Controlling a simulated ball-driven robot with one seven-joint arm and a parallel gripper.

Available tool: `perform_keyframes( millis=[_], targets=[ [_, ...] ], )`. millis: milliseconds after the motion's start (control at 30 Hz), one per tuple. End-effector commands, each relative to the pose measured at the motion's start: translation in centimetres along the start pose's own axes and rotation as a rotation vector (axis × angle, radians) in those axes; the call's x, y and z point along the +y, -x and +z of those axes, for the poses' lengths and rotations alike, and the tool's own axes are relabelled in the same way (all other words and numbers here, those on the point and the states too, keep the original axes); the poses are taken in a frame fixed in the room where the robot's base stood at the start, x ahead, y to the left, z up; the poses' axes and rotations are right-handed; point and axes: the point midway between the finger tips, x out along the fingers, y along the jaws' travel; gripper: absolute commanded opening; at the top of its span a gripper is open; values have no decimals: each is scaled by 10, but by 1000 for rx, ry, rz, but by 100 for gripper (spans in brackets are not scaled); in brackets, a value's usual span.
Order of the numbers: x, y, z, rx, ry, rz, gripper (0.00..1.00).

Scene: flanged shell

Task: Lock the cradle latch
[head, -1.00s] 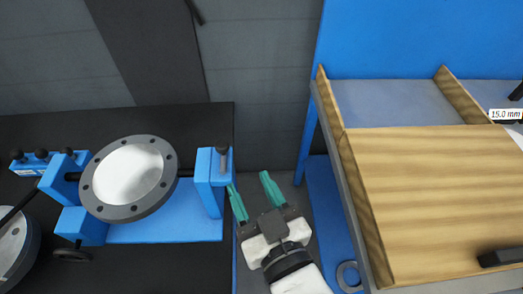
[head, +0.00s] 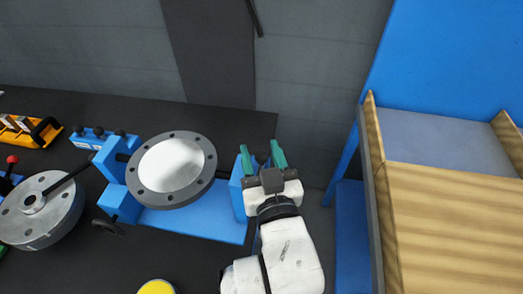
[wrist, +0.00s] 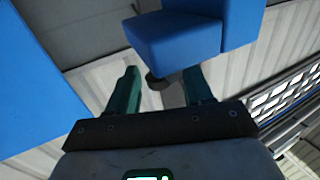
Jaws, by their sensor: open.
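The blue cradle (head: 190,222) stands on the dark bench in the head view. It holds a flanged shell (head: 172,168) with a grey bolted rim and a pale face. The cradle's right-hand block (head: 238,190) is partly covered by my gripper (head: 262,152). My gripper is open, its green fingers beside and over that block. A small dark part shows between the fingers; I cannot tell whether it is the latch. In the wrist view a blue block (wrist: 178,40) is ahead of the fingers, with a dark rounded knob (wrist: 156,82) at its lower edge between them. Contact cannot be told.
A grey flanged disc (head: 40,215) and an orange holder (head: 28,130) are at the left of the bench. A blue rack (head: 95,138) with black knobs sits behind the cradle. A wooden-sided table (head: 440,220) stands to the right, across a gap.

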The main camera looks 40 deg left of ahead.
Motion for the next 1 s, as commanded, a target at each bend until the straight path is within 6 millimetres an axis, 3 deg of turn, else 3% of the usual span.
perform_keyframes(
  millis=[300, 800, 1000],
  targets=[
    [0, -2, 0, 0, 0, 0, 50],
    [0, -2, 0, 0, 0, 0, 2],
    [0, -2, 0, 0, 0, 0, 0]
  ],
)
